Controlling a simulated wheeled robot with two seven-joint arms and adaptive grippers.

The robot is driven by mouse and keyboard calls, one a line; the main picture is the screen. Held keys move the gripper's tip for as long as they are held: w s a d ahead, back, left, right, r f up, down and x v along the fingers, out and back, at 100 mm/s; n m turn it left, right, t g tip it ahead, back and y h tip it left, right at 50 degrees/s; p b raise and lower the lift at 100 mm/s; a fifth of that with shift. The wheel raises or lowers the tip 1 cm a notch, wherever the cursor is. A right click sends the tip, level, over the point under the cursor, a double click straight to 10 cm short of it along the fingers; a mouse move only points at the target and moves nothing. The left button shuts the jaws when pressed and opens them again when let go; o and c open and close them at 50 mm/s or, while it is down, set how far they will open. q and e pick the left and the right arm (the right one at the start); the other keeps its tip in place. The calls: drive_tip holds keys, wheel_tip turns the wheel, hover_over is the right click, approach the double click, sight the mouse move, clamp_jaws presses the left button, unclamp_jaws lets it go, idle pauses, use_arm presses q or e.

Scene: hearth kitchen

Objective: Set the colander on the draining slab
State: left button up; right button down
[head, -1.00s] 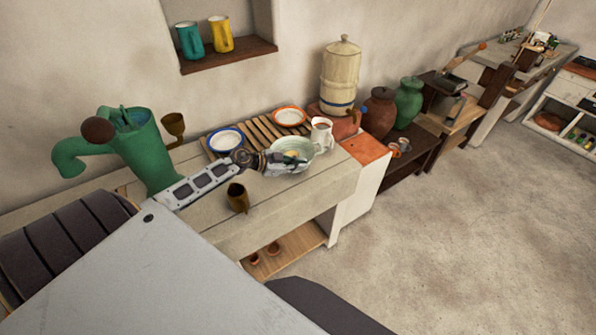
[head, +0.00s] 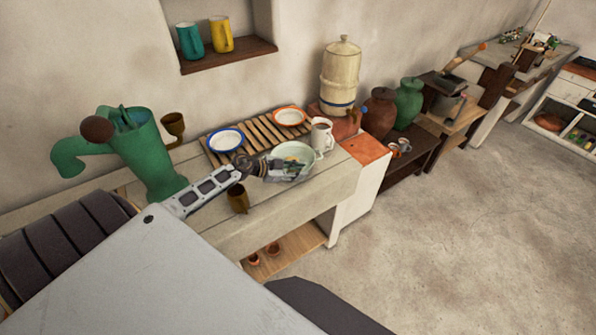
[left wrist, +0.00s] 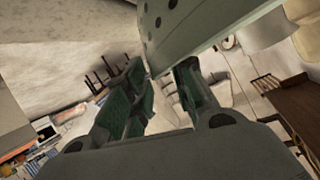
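The colander (head: 292,153) is a pale green bowl, sitting upright on the pale counter slab (head: 300,193) in front of a slatted wooden rack (head: 262,131). In the left wrist view its holed wall (left wrist: 205,22) fills the top. My left gripper (head: 288,168) is at the colander's near side and hides part of it. In the left wrist view its fingers (left wrist: 160,95) stand apart, with the colander's edge close to the gap. I cannot tell whether they touch it. My right gripper is not in view.
A white mug (head: 321,135) stands close right of the colander. A blue-rimmed plate (head: 226,139) and an orange-rimmed plate (head: 289,116) lie on the rack. A brown cup (head: 238,198) stands by my left arm. A green pump (head: 145,155) is at the left.

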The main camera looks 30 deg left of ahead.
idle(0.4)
use_arm(q)
drive_tip(key=v, duration=1.2)
idle(0.9)
drive_tip(key=shift+r, duration=0.1)
idle(0.5)
drive_tip(key=shift+w+d, duration=0.1)
